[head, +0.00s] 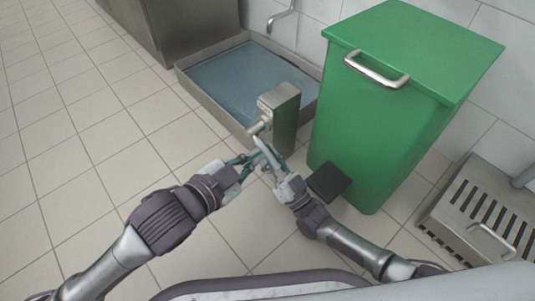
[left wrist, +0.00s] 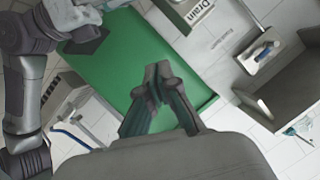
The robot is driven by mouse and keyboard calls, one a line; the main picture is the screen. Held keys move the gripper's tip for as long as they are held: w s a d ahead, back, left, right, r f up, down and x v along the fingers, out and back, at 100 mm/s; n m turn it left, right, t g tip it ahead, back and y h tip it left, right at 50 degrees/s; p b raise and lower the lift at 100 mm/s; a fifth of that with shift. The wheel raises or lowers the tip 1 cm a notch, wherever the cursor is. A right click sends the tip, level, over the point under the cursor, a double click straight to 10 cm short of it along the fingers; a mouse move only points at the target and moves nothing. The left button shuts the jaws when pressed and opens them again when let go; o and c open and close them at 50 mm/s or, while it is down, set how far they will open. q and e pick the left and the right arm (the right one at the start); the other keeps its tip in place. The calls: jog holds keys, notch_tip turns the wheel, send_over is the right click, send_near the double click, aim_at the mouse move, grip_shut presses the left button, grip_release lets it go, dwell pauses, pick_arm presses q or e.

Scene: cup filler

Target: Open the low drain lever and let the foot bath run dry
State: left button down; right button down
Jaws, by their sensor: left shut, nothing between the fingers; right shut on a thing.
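The foot bath (head: 199,84) is a low metal basin with bluish water, on the floor at the back. A grey drain post (head: 286,119) stands at its front corner. A pale lever (head: 263,146) shows below the post, partly hidden by fingers. My right gripper (head: 267,155) is shut on what looks like this lever. My left gripper (head: 254,157) is shut and empty, close beside the right one; its closed fingers also show in the left wrist view (left wrist: 157,85). Whether the left fingers touch the lever is hard to tell.
A tall green bin (head: 374,133) with a metal handle and black pedal (head: 328,182) stands right of the post. A slotted metal box (head: 483,218) is at the far right. A "Drain" sign (left wrist: 199,10) shows in the left wrist view. Tiled floor at left is clear.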

pick_arm(q)
jog(key=f, duration=0.2)
send_over(267, 157)
jog(key=s+d, duration=0.2)
jog(key=f, duration=0.3)
jog(key=shift+s+a+f+g+y, duration=0.1)
jog(key=shift+s+f+g+y, duration=0.1)
jog(key=shift+f+g+y, duration=0.15)
pick_arm(e)
jog(key=shift+f, duration=0.1)
pick_arm(q)
jog(key=shift+w+a+f, duration=0.2)
jog(key=shift+a+f, duration=0.1)
jog(key=shift+f, duration=0.35)
jog(key=shift+w+a+f, duration=0.15)
jog(key=shift+a+f, duration=0.15)
jog(key=shift+f, duration=0.3)
jog(key=shift+w+a+f, duration=0.2)
jog(key=shift+a+f, duration=0.1)
jog(key=shift+f, duration=0.25)
jog(key=shift+f, duration=0.1)
jog(key=shift+w+a+f, duration=0.15)
jog(key=shift+a+f, duration=0.2)
jog(key=shift+f, duration=0.35)
pick_arm(e)
jog(key=c, duration=0.9)
grip_release()
jog(key=shift+c, duration=0.2)
jog(key=shift+r, duration=0.2)
